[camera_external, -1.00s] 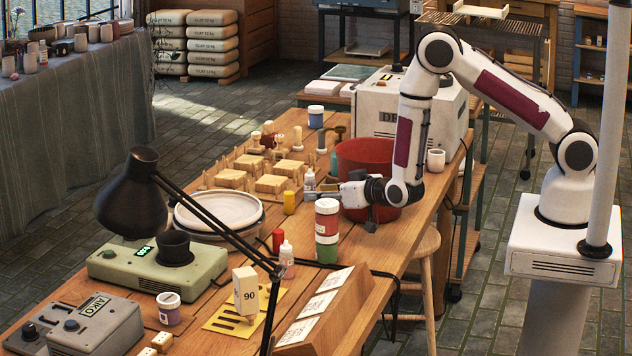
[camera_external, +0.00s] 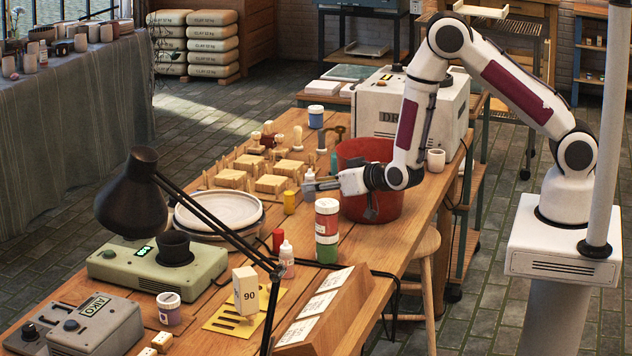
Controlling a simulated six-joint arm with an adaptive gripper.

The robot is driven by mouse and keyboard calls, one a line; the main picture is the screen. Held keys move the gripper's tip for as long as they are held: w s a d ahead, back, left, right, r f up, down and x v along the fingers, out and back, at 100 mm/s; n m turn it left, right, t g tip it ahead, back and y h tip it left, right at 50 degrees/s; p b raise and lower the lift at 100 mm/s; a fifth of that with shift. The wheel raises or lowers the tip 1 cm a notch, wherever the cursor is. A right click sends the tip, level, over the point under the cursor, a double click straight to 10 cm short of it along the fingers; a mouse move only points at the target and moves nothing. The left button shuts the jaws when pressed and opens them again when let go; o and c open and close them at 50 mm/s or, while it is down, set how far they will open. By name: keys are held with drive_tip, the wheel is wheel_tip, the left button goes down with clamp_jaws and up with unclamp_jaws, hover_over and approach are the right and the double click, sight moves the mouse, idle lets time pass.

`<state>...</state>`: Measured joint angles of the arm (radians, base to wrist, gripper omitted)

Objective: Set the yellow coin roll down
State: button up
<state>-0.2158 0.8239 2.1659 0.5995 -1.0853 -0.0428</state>
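The yellow coin roll (camera_external: 289,202) stands upright on the wooden table, to the right of the white round plate (camera_external: 218,209). My gripper (camera_external: 312,187) is to the right of the roll and a little higher in the picture, with its fingers pointing left. A gap shows between the fingertips and the roll, so the roll is not in my grip. The fingers are small and seen from the side, partly over a white dropper bottle (camera_external: 309,178), so their opening is unclear.
A red bucket (camera_external: 372,208) stands behind my wrist. A stacked red and green jar (camera_external: 327,231), a small red cylinder (camera_external: 278,240) and a dropper bottle (camera_external: 287,261) stand nearer. Wooden blocks with pegs (camera_external: 271,184) lie behind the roll. A black lamp (camera_external: 132,200) overhangs the front left.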

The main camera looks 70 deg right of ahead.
drive_tip(key=s+a+r+n+g+y, duration=0.1)
drive_tip(key=s+a+r+g+y, duration=0.15)
drive_tip(key=s+r, duration=0.5)
drive_tip(key=s+a+r+n+g+y, duration=0.1)
drive_tip(key=s+a+r+y, duration=0.2)
drive_tip(key=r, duration=0.8)
drive_tip(key=s+d+r+n+g, duration=0.1)
drive_tip(key=s+d, duration=0.1)
drive_tip(key=s, duration=0.8)
drive_tip(key=s+d+r+g, duration=0.1)
drive_tip(key=s+r, duration=0.1)
drive_tip(key=s, duration=0.8)
drive_tip(key=s+d+r+n+g, duration=0.1)
drive_tip(key=s+d+r+g, duration=0.1)
drive_tip(key=s, duration=0.8)
drive_tip(key=shift+d+r+n+h, duration=0.15)
drive_tip(key=shift+d+n+h, duration=0.15)
drive_tip(key=shift+d+h, duration=0.05)
